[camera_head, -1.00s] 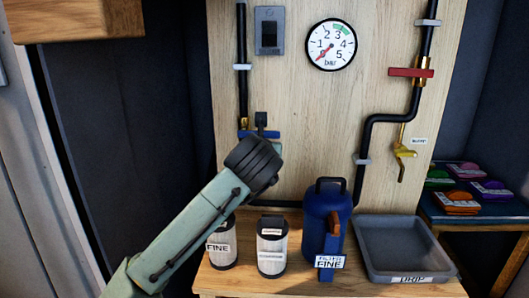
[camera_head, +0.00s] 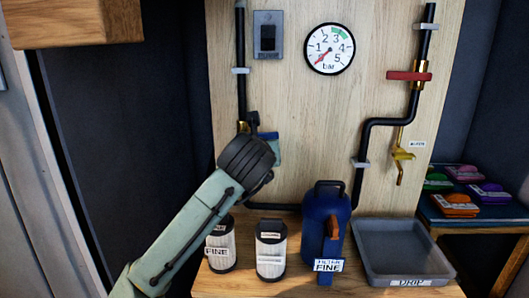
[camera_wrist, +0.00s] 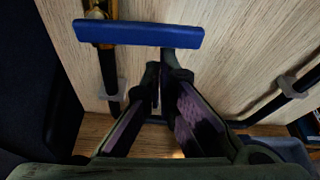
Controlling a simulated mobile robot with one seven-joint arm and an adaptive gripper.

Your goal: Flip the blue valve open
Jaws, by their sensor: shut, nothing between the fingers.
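The blue valve handle (camera_wrist: 140,34) is a flat bar in the wrist view. It lies across the black vertical pipe, with a brass fitting at its left end. In the head view only a small blue piece of it (camera_head: 268,135) shows behind my gripper. My gripper (camera_head: 252,119) is shut and empty at the left pipe, in front of the wooden panel. In the wrist view its fingertips (camera_wrist: 160,68) sit close together just below the handle's right half. I cannot tell whether they touch it.
A red valve handle (camera_head: 408,76) and a yellow one (camera_head: 403,155) are on the right pipe. A gauge (camera_head: 329,47) and a dark switch (camera_head: 268,37) hang above. Filter cartridges (camera_head: 271,250), a blue housing (camera_head: 322,220) and a grey tray (camera_head: 402,240) stand on the bench below.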

